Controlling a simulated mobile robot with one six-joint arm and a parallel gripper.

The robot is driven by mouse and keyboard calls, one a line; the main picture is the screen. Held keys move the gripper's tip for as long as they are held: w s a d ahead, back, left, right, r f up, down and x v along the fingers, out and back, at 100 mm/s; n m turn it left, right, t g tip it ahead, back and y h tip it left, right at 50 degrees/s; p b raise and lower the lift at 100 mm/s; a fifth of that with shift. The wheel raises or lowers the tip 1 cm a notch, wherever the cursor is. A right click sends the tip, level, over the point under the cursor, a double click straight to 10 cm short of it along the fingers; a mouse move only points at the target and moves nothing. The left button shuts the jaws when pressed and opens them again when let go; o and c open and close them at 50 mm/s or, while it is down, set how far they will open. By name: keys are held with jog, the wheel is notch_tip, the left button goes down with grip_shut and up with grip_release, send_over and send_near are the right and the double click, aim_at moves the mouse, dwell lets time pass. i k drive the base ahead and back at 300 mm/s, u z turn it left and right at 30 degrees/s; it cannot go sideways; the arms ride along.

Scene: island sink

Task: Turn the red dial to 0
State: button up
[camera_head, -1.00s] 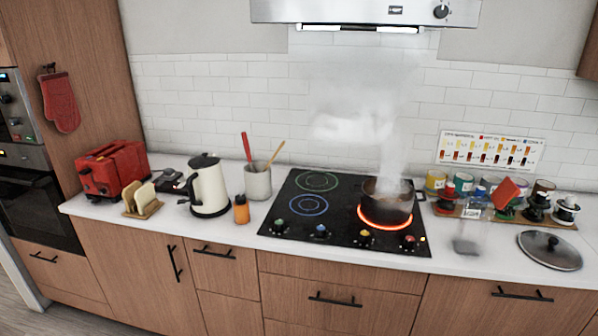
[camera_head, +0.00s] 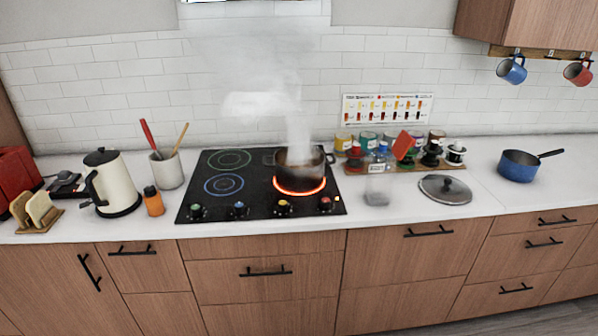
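The red dial (camera_head: 325,204) is the rightmost of several knobs along the front edge of the black cooktop (camera_head: 259,207). Its pointer setting is too small to read. A steaming pot (camera_head: 300,172) stands on the front-right burner, whose ring (camera_head: 300,193) glows red-orange. The other knobs are green (camera_head: 196,211), blue (camera_head: 239,209) and yellow (camera_head: 283,206). My gripper is not in view.
A kettle (camera_head: 112,183), an orange bottle (camera_head: 153,201) and a utensil crock (camera_head: 167,170) stand left of the cooktop. A clear container (camera_head: 377,186), a pot lid (camera_head: 445,189) and a blue saucepan (camera_head: 517,166) are to the right. The counter strip before the cooktop is clear.

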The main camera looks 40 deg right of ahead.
aim_at(325, 203)
jog(key=z, duration=4.25)
jog(key=i, duration=0.1)
jog(key=u, duration=3.45)
jog(key=k, duration=0.35)
jog(key=u, duration=0.35)
